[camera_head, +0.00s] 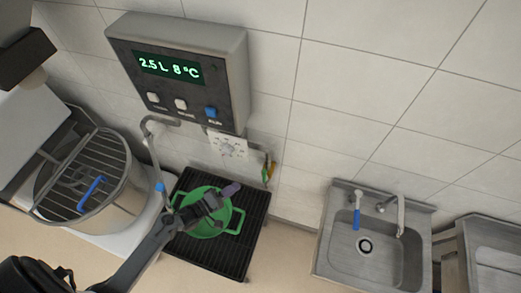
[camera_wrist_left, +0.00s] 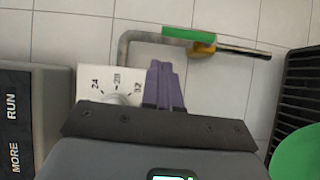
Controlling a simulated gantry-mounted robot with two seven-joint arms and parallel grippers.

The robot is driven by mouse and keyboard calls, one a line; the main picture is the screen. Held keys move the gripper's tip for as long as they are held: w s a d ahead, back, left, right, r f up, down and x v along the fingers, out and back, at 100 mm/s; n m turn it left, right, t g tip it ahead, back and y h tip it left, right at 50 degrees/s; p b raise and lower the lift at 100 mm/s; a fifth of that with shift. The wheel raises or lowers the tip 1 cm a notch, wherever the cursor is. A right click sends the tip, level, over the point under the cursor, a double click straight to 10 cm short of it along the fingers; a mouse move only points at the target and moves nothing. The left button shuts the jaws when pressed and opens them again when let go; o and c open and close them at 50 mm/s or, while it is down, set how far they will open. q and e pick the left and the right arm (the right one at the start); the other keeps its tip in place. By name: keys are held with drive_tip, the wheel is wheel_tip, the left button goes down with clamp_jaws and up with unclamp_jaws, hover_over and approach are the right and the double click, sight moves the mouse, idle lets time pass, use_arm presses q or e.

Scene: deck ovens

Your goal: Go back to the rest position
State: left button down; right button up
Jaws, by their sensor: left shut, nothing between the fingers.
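My left gripper (camera_head: 231,189) has purple fingers, which are pressed together and hold nothing. In the head view it appears over the green two-handled container (camera_head: 205,228) and partly hides it. The left wrist view shows the shut fingers (camera_wrist_left: 164,86) in front of a white dial plate (camera_wrist_left: 92,88) marked 24, 28 and 32, with a pipe behind. The fingers look apart from the plate, and part of it is hidden by the gripper body. My right gripper is not in view.
A grey control box (camera_head: 180,70) reads "2.5 L 8°C". The container stands on a black grate (camera_head: 256,215). A mixer bowl (camera_head: 122,205) is at left, a steel sink (camera_head: 335,255) at right. A green and yellow lever (camera_wrist_left: 188,35) sits on the pipe.

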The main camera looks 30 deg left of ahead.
use_arm(q)
drive_tip(key=s+d+r+m+g+y+p, duration=0.1)
drive_tip(key=s+d+r+m+g+p, duration=0.2)
drive_tip(key=d+r, duration=0.4)
drive_tip(key=s+d+r+m+g+y+p, duration=0.15)
drive_tip(key=d+r+m+p, duration=0.25)
drive_tip(key=r, duration=0.5)
drive_tip(key=s+a+r+m+g+y, duration=0.3)
drive_tip(key=s+m+g, duration=0.5)
drive_tip(key=s, duration=0.3)
drive_tip(key=shift+s+r+y, duration=0.15)
drive_tip(key=shift+r+y, duration=0.2)
drive_tip(key=shift+r, duration=0.45)
